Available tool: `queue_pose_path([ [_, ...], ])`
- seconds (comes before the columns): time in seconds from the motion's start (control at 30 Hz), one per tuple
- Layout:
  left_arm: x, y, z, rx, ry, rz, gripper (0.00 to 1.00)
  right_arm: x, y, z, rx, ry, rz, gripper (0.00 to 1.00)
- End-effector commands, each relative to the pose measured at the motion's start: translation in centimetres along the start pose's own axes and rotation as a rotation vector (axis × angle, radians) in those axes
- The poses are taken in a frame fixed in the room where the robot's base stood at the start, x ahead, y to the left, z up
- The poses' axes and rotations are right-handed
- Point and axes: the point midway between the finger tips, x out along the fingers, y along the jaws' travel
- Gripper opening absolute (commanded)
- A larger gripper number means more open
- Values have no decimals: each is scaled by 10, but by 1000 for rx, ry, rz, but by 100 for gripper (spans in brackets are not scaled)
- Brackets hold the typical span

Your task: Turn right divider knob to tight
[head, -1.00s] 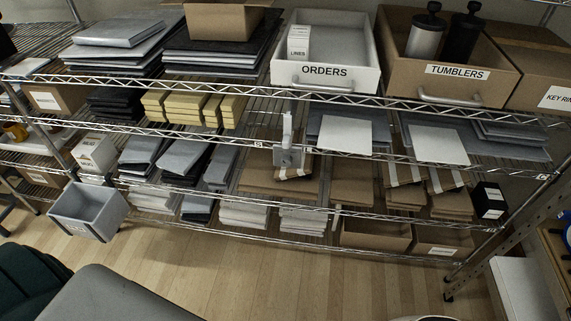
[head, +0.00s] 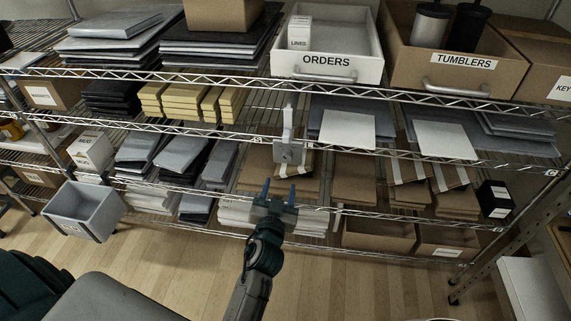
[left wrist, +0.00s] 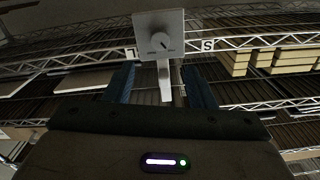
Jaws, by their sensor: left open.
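A grey divider (head: 288,125) stands upright at the front of the middle wire shelf, with a square plate at its lower end. The left wrist view shows this plate with a small round knob (left wrist: 160,42) on its face. A dark line marks the knob, but its setting is too small to read surely. My left gripper (head: 278,191) is open and empty, below the plate and apart from it. In the left wrist view its two blue fingers (left wrist: 160,82) stand on either side of the divider's post, short of the knob. My right gripper is out of view.
The wire shelf edge (head: 215,133) runs beside the divider, with a small "S" tag (head: 257,140) to its left. Brown packets (head: 355,180) lie behind and right. An ORDERS bin (head: 325,75) stands above. Floor in front is clear.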

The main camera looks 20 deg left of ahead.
Motion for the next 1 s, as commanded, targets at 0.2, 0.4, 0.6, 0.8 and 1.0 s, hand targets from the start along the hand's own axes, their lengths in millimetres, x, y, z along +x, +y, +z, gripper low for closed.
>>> queue_pose_path([
  [0.2,32,0,-2,3,2,0,50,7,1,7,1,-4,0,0],
  [0.4,71,0,-2,3,1,1,50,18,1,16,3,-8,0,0],
  [0.6,97,0,0,2,-2,1,50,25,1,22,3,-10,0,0],
  [0.8,105,0,1,2,-3,0,50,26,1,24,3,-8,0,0],
  [1.0,105,0,1,2,-3,1,50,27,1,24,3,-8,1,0],
])
